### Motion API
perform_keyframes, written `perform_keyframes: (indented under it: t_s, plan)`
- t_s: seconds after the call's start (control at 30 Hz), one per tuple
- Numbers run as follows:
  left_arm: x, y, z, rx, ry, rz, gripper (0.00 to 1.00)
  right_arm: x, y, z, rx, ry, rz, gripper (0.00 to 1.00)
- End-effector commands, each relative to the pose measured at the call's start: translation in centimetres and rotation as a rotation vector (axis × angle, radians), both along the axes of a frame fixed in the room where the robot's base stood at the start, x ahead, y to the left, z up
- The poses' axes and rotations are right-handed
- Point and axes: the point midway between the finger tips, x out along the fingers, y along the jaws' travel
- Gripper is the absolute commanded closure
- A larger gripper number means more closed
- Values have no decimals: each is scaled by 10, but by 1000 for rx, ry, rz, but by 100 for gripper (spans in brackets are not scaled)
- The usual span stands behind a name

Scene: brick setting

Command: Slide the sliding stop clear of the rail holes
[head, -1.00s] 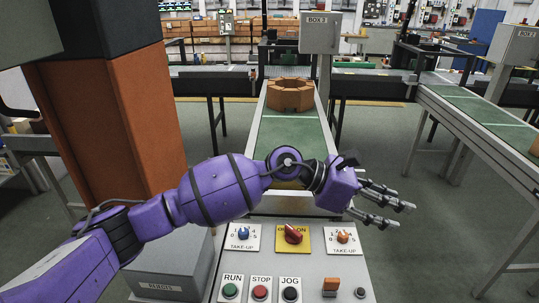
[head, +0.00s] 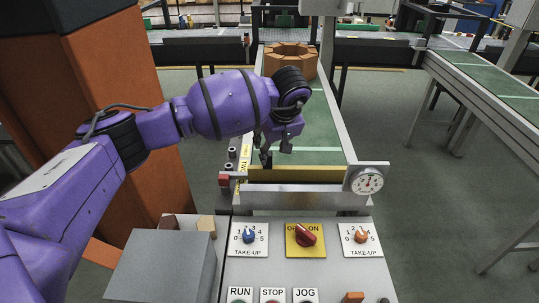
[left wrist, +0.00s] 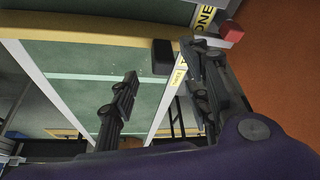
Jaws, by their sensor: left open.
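A small black block (left wrist: 163,53) shows at the rail edge in the left wrist view, close to the fingers. No rail holes can be made out. My left gripper (head: 275,153) is open and points down over the belt's front left, to the right of the red block; its spread fingers (left wrist: 160,68) hold nothing. My right gripper is not in view.
A yellow bar (head: 295,174) crosses the conveyor's front, with a dial gauge (head: 368,180) at its right end. Small dark round parts (head: 231,153) stand along the left rail. A brown ring (head: 291,60) sits farther up the green belt (head: 318,128). Knobs and buttons lie in front.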

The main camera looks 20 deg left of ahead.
Motion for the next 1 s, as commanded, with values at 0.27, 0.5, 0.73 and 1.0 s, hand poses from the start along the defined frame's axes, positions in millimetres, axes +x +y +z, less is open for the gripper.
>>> perform_keyframes:
  t_s: [0.27, 0.5, 0.73, 1.0]
  plan:
    - [13, 12, -43, -2, 4, 6, 56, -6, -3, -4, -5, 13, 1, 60]
    - [18, 15, -57, -2, 2, 3, 56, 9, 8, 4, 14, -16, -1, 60]
    - [18, 15, -57, -2, 2, 4, 58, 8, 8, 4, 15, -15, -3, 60]
    - [18, 14, -57, -4, 1, 3, 93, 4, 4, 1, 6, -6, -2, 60]
